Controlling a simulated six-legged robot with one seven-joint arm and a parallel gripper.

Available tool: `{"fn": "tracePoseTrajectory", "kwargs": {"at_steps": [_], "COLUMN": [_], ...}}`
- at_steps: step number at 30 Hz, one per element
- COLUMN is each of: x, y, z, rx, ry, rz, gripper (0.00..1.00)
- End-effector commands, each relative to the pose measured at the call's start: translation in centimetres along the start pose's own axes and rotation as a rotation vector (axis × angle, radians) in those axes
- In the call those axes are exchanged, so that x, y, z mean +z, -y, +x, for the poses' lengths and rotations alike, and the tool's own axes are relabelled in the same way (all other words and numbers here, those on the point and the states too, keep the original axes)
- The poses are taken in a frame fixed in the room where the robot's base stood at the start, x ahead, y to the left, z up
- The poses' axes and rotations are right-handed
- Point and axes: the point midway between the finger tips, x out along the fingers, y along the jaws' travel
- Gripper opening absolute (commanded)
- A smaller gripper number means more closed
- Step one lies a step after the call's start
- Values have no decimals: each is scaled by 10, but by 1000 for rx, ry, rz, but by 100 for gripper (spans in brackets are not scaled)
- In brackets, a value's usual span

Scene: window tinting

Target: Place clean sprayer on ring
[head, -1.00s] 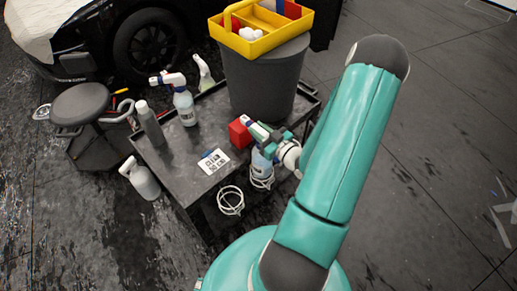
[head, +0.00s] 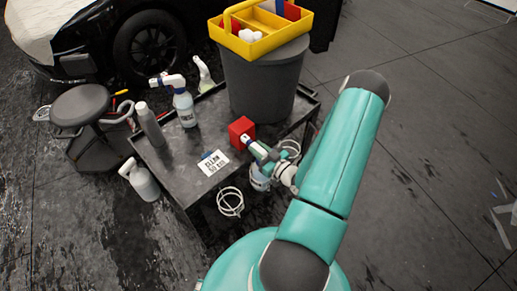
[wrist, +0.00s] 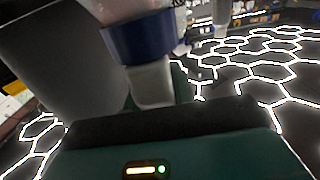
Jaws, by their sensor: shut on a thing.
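My gripper (head: 270,158) is shut on the clean sprayer at the near right edge of the cart (head: 175,165). The sprayer's pale bottle (head: 259,180) shows below the gripper and its white and blue head points up left. The bottle is at the middle wire ring; whether it sits inside the ring or in front of it I cannot tell. An empty white ring (head: 230,203) hangs to the left, and another ring (head: 290,148) shows behind my gripper. In the wrist view a blue collar (wrist: 150,38) and pale nozzle part are close above my dark finger pad.
A red block (head: 241,131) lies on the cart beside the sprayer head. A grey bin (head: 262,85) with a yellow tray (head: 262,40) stands behind. Another sprayer (head: 185,108), a grey bottle (head: 150,125) and a printed card (head: 213,163) are on the cart.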

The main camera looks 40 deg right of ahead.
Motion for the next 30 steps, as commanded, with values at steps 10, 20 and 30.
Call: {"fn": "tracePoseTrajectory", "kwargs": {"at_steps": [10, 20, 30], "x": [3, -1, 0], "y": [0, 0, -1], "z": [0, 0, -63], "rx": [0, 0, 3], "ry": [0, 0, 2], "rz": [0, 0, 1], "gripper": [47, 47, 47]}}
